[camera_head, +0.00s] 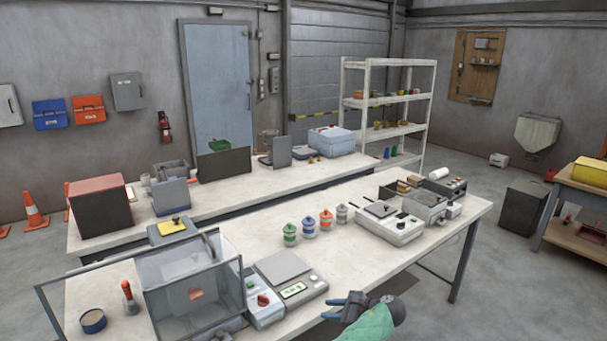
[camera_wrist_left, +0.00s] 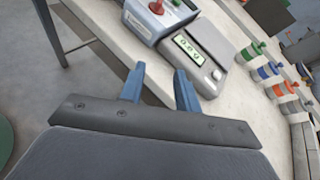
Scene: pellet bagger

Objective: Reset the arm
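My left gripper (camera_head: 331,308) is at the front edge of the near table, just right of the scale (camera_head: 283,280) in the head view. In the left wrist view, the two blue fingers of the left gripper (camera_wrist_left: 158,80) stand apart with nothing between them. The digital scale (camera_wrist_left: 194,57) lies beyond the fingertips there, on the tabletop. My right gripper is in neither view.
A clear-walled box (camera_head: 190,290) and a control box with a red knob (camera_head: 262,303) stand left of the scale. Several coloured jars (camera_head: 309,229) stand mid-table. Machines (camera_head: 392,224) sit farther right. The table (camera_head: 350,262) is bare between scale and machines.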

